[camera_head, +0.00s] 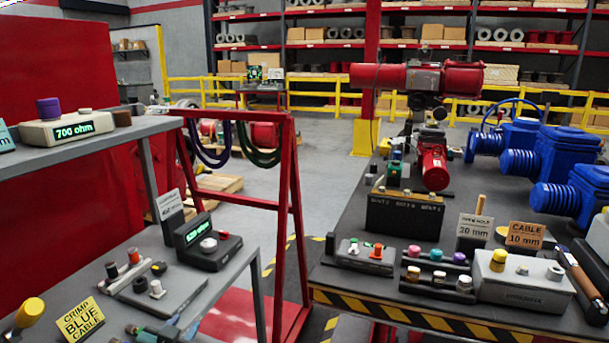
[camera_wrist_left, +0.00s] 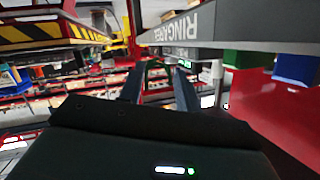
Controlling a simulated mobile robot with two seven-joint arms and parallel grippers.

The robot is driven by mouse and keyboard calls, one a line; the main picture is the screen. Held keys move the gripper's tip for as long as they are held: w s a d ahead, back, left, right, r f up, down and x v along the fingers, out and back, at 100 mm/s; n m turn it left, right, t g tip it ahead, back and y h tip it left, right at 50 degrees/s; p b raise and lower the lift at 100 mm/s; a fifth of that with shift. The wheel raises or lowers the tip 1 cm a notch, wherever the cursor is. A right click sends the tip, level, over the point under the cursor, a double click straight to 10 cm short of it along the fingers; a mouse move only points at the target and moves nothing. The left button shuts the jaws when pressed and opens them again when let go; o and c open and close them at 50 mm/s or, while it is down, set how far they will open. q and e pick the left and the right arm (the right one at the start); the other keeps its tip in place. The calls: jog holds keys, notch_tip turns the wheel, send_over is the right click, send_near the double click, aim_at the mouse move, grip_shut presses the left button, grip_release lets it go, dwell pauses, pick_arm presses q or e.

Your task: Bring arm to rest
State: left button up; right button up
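My left gripper (camera_wrist_left: 158,88) shows in the left wrist view, where its two dark fingers stand apart with a clear gap between them. The wrist view looks turned over, with the lettering on a shelf edge upside down. My right gripper is in neither view.
A grey two-level bench (camera_head: 105,137) stands at the left, with meters and small parts. A red rack (camera_head: 293,200) with hanging cables is in the middle. A right table (camera_head: 400,315) carries a red actuator (camera_head: 433,165), blue actuators (camera_head: 560,160) and trays. Floor lies between them.

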pick_arm(q)
jog(key=s+d+f+g+h, duration=0.1)
jog(key=s+d+f, duration=0.2)
jog(key=s, duration=0.6)
jog(key=s+d+f+g+h, duration=0.1)
jog(key=s+d+f, duration=0.3)
jog(key=s, duration=0.5)
jog(key=s+d+f+g, duration=0.2)
jog(key=s+d, duration=0.3)
jog(key=s, duration=0.5)
jog(key=shift+f+n+h, duration=0.4)
jog(key=shift+f, duration=0.35)
